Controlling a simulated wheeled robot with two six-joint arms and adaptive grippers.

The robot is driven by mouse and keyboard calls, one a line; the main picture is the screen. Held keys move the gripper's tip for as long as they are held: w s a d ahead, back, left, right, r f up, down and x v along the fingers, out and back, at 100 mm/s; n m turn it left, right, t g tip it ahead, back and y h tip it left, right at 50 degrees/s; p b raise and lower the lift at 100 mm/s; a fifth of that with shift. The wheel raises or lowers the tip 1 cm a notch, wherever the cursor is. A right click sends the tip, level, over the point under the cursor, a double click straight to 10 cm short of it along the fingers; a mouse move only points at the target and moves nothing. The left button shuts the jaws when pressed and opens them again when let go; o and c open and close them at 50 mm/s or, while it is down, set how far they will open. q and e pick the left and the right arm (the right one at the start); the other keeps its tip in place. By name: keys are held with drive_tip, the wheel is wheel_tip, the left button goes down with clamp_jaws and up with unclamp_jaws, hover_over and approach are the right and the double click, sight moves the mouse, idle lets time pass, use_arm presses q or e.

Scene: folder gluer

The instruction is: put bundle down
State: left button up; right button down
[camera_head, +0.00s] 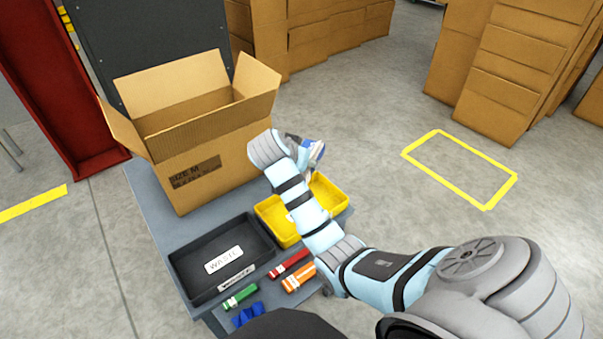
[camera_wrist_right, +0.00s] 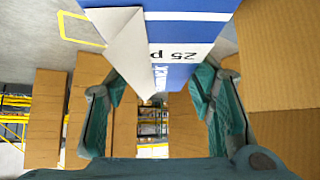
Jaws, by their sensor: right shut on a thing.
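The bundle, blue and white with "25 p" printed on it, fills the upper middle of the right wrist view (camera_wrist_right: 185,30). In the head view only a small part of the bundle (camera_head: 317,150) shows past my wrist. My right gripper (camera_wrist_right: 162,82) is shut on the bundle, with a green finger on either side. In the head view my right arm mostly hides this gripper, above the far end of the yellow tray (camera_head: 268,216). An open carton marked "SIZE M" (camera_head: 212,152) stands left of it on the grey table (camera_head: 160,222). My left gripper is not in view.
A black waste tray (camera_head: 188,284) lies on the near table. Green (camera_head: 240,297), red (camera_head: 289,264), orange (camera_head: 298,278) and blue (camera_head: 248,314) items lie in front of the trays. Cardboard stacks (camera_head: 515,65) stand behind; a yellow floor outline (camera_head: 487,208) is empty.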

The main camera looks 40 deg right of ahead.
drive_tip(key=r+m+g, duration=0.1)
drive_tip(key=a+r+m+g+b, duration=0.1)
drive_tip(key=m, duration=0.1)
drive_tip(key=r+m+g+h, duration=0.1)
drive_tip(key=r+m+g, duration=0.1)
drive_tip(key=shift+s+a, duration=0.35)
drive_tip(key=shift+a, duration=0.05)
use_arm(q)
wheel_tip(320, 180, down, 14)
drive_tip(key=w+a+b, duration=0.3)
drive_tip(key=b, duration=1)
use_arm(e)
drive_tip(key=shift+m+g, duration=0.3)
drive_tip(key=shift+m, duration=0.1)
wheel_tip(320, 180, down, 15)
drive_tip(key=shift+s+r+b, duration=0.1)
drive_tip(key=shift+b, duration=0.95)
wheel_tip(320, 180, down, 5)
drive_tip(key=shift+s+r+b, duration=0.1)
drive_tip(key=shift+r+b, duration=0.1)
drive_tip(key=shift+b, duration=0.7)
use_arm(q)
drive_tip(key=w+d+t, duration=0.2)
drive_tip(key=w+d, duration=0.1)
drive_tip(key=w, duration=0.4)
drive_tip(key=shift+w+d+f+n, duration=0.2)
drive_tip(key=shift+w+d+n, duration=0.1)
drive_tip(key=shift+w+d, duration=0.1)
use_arm(e)
drive_tip(key=shift+r, duration=0.1)
